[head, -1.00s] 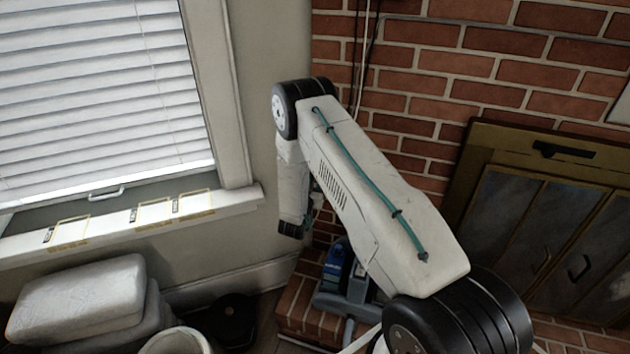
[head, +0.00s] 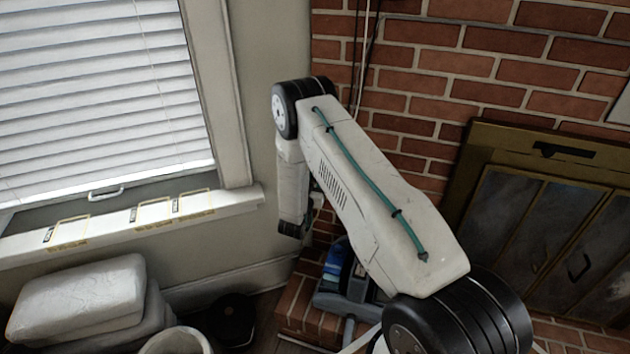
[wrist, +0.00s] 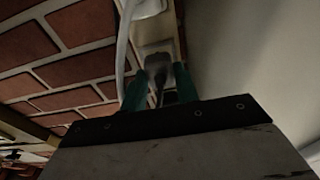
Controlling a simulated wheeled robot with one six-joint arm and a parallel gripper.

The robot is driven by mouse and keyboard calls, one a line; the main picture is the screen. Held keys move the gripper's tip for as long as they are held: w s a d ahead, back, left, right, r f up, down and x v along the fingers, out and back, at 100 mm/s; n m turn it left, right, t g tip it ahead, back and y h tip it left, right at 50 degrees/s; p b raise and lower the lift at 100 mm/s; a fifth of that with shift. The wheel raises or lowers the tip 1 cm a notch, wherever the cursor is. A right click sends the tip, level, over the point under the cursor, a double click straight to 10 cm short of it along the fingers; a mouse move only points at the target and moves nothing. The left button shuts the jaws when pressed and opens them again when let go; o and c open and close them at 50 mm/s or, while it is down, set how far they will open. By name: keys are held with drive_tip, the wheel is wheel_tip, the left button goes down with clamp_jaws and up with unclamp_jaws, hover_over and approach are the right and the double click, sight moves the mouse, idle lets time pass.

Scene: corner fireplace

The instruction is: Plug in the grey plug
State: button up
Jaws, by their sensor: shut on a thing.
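In the wrist view, my gripper (wrist: 160,80) has its two green fingers closed on the sides of the grey plug (wrist: 155,73). The plug's dark cord runs back between the fingers towards me. A pale outlet plate (wrist: 158,47) is right beyond the plug, at the wall corner. The plug lies against or very near the plate. I cannot tell whether its prongs are in the socket, as its front is hidden. In the head view, my arm hides the gripper, the plug and the outlet.
A white plugged-in piece (wrist: 146,8) with a white cord (wrist: 122,45) sits beside the grey plug. The brick wall (head: 420,100) meets the plain wall here. A blue-grey appliance (head: 340,285) stands on the brick hearth (head: 297,310) below. Cushions (head: 80,300) lie under the window.

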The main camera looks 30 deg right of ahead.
drive_tip(key=shift+w+d, duration=0.3)
drive_tip(key=shift+d, duration=0.1)
drive_tip(key=o, duration=1)
drive_tip(key=v, duration=0.7)
drive_tip(key=shift+s+a, duration=0.2)
drive_tip(key=shift+a, duration=0.05)
